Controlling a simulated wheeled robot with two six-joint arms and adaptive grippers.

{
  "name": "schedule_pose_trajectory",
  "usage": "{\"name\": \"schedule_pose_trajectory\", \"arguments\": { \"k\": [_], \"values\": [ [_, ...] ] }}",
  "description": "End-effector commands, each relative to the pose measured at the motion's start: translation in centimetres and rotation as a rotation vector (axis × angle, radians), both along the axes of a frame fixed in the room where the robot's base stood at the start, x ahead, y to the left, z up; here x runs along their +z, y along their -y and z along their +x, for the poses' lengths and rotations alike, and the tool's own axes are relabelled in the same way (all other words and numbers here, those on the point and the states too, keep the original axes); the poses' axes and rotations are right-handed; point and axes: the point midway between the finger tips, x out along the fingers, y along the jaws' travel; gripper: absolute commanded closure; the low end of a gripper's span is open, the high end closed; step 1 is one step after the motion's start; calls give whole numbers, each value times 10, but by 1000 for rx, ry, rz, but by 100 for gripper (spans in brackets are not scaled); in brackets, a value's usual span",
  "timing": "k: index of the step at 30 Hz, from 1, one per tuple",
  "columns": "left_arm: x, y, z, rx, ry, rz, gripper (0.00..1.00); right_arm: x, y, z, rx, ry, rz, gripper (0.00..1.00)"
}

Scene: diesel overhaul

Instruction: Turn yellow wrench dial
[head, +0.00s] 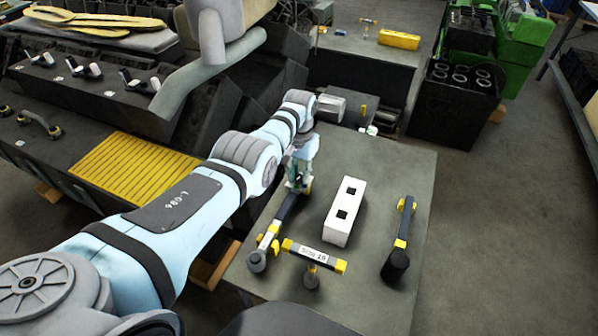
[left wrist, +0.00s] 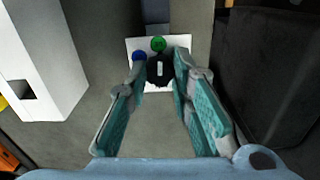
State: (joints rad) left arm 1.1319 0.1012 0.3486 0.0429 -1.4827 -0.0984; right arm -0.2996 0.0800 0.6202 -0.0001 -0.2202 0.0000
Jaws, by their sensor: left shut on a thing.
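A dark torque wrench with yellow bands (head: 266,238) lies on the grey bench top, its shaft running up to my left gripper (head: 298,185). In the left wrist view its far end carries a white plate (left wrist: 177,42) with a green dot, a blue dot and a black dial (left wrist: 160,72) with a white mark. My left gripper (left wrist: 160,76) has its fingers around this dial, one on each side, and is shut on it. The dial is hidden by the gripper in the head view. My right gripper is not in view.
On the bench (head: 375,165) stand a white block with square holes (head: 344,212), a labelled T-shaped tool (head: 314,256) and another yellow-banded wrench (head: 398,245). A dark box-like part (left wrist: 265,80) is close to the gripper's right in the wrist view.

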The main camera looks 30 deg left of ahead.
Motion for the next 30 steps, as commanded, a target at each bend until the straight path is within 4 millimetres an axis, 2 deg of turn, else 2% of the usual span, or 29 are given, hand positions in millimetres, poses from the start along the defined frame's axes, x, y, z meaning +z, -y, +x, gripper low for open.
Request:
{"name": "schedule_pose_trajectory", "arguments": {
  "k": [21,30],
  "values": [
    [0,1,0,-669,2,0,100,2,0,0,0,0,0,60],
    [-1,1,0,-878,1,0,100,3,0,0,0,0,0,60]
  ]
}}
